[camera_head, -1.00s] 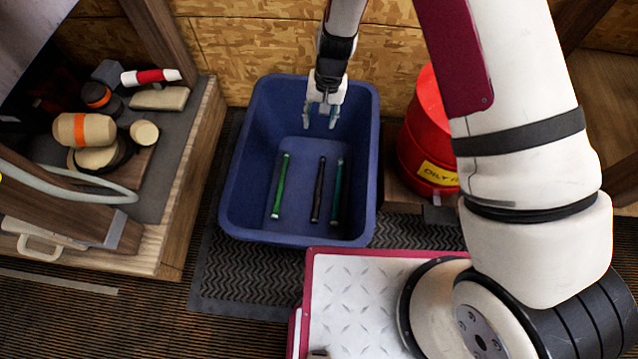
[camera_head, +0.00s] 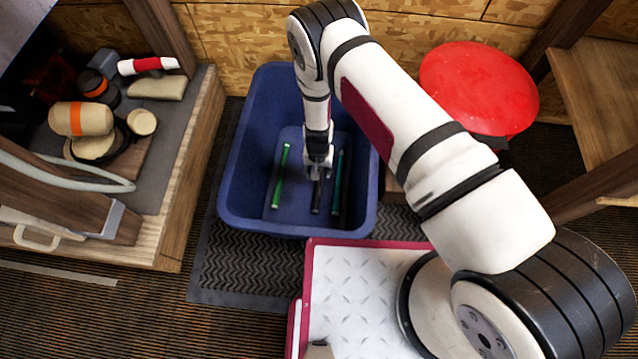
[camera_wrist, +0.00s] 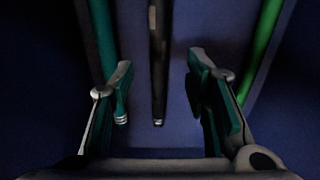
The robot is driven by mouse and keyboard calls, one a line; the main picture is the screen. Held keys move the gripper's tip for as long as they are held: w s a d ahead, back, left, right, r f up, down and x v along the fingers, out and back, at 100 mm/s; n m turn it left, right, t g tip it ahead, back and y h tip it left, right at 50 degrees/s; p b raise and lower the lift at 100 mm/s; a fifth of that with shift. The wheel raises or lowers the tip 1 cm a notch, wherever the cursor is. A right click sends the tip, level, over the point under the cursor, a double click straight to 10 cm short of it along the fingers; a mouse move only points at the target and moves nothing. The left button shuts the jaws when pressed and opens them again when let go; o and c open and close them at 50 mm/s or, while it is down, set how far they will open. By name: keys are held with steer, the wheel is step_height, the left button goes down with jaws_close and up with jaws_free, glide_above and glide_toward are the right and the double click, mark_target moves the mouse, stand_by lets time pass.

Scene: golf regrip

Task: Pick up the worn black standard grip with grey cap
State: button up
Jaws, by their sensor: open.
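The black grip (camera_head: 317,195) lies on the floor of the blue bin, between two green ones. In the wrist view the black grip (camera_wrist: 158,60) runs lengthwise between my open fingers, with a small pale end showing. My gripper (camera_head: 318,170) is down inside the bin over the upper part of the black grip and hides it in the head view. The wrist view shows my gripper (camera_wrist: 160,100) open and empty, its fingers on either side of the black grip and apart from it.
A bright green grip (camera_head: 281,175) lies to the left and a dark teal-green grip (camera_head: 337,180) to the right. The blue bin's walls (camera_head: 236,170) surround them. A red drum (camera_head: 480,90) stands right of the bin, and a cluttered bench (camera_head: 180,190) stands left.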

mark_target(318, 183)
steer(key=shift+d+f+b, duration=0.15)
steer(key=shift+f+b, duration=1.75)
steer(key=shift+f, duration=1.7)
jaws_close()
